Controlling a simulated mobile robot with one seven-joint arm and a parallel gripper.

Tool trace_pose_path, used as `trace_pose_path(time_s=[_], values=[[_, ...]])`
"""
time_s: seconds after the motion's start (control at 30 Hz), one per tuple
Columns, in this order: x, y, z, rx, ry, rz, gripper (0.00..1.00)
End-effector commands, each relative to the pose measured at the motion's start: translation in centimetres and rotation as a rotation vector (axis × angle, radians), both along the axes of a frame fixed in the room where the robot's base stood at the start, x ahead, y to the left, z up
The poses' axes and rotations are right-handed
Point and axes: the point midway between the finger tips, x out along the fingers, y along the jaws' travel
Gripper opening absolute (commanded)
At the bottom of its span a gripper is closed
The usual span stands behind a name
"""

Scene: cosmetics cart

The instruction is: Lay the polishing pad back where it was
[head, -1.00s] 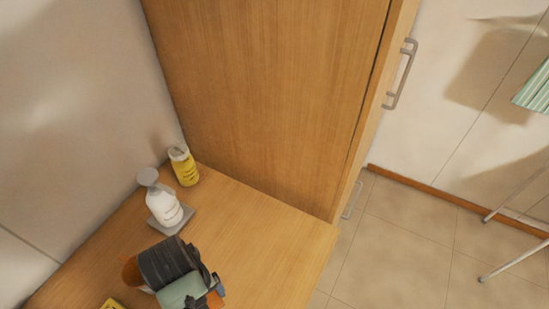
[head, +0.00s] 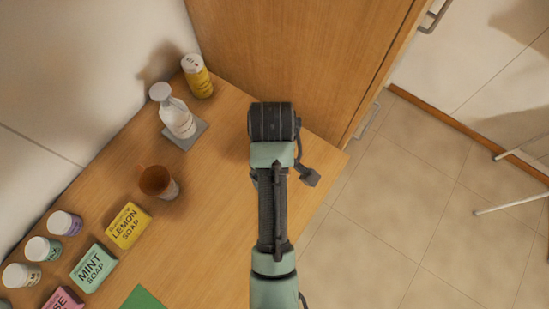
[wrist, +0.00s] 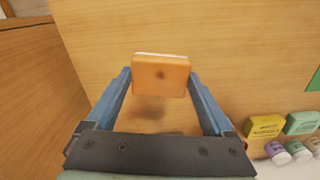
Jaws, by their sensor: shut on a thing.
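The polishing pad (wrist: 161,78) is a tan-orange block with a white layer along its far edge. In the wrist view it sits between the blue fingertips of my gripper (wrist: 160,72), which is shut on it. A soft shadow lies on the wood below, so the pad appears held above the table. In the head view my arm reaches over the right part of the wooden table (head: 215,190), near the tall cabinet. There my wrist hides the fingers and the pad.
A white bottle (head: 177,115) stands on a grey square (head: 198,128), beside a yellow bottle (head: 197,76). A brown cup (head: 157,182), lemon soap (head: 128,225), mint soap (head: 93,268), several jars and a green sheet (head: 143,298) lie left. The wooden cabinet (head: 300,60) stands behind.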

Motion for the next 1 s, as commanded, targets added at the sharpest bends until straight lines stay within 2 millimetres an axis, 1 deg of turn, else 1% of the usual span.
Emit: trace_pose_path(time_s=[0.03,0.17,0.27,0.4,0.5,0.63,0.8,0.9,1.0], values=[[-0.1,0.0,0.5,0.0,0.0,0.052,0.34],[-0.3,0.0,0.6,0.0,0.001,0.147,0.34],[-0.4,0.0,-0.8,0.0,0.004,0.17,0.34],[-0.4,0.0,-3.4,0.0,0.004,0.171,0.34],[-0.3,0.0,-4.6,0.001,0.002,0.17,0.34],[-0.3,0.0,-5.8,0.0,0.001,0.169,0.34],[-0.3,0.0,-8.3,0.0,0.003,0.168,0.34],[-0.3,0.0,-9.1,0.0,0.0,0.168,0.34],[-0.3,0.0,-9.3,-0.001,-0.001,0.168,0.34]])
